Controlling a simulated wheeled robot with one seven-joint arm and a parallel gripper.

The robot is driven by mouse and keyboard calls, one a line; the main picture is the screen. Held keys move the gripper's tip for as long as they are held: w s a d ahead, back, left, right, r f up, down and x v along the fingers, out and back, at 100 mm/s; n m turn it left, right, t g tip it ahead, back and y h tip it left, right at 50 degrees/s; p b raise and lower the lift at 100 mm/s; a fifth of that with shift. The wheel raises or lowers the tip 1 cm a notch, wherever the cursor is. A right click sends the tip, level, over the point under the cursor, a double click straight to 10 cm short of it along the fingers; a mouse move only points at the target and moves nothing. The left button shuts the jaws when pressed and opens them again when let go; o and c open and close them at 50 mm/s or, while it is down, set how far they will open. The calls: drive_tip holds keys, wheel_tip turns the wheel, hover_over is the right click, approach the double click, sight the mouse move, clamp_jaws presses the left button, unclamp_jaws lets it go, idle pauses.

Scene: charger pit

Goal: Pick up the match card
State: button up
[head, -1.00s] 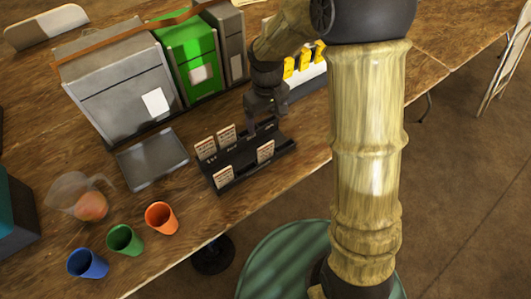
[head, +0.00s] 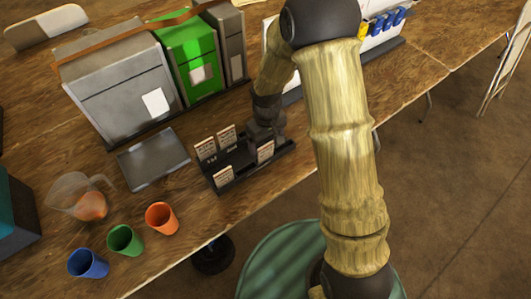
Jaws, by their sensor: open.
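A black card rack (head: 240,176) lies near the table's front edge in the head view. Several small cream cards with dark print stand in it: a back left card (head: 205,148), a back middle card (head: 226,136), a front left card (head: 223,177) and a front right card (head: 265,152). The print is too small to read, so I cannot tell which is the match card. My gripper (head: 264,138) is open, low over the rack's right part, just behind the front right card. Its fingertips are partly hidden, and I cannot tell whether they touch that card.
A grey tray (head: 153,160) lies left of the rack. Grey and green boxes (head: 185,60) stand behind. A clear jug (head: 80,198) and blue (head: 88,264), green (head: 125,240) and orange (head: 161,218) cups stand at the front left. A white holder with blue items (head: 388,22) is at the back right.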

sight(266, 150)
drive_tip(key=shift+a+f+p, duration=0.1)
drive_tip(key=shift+f+p, duration=0.2)
drive_tip(key=shift+f, duration=2.3)
drive_tip(key=c, duration=1.1)
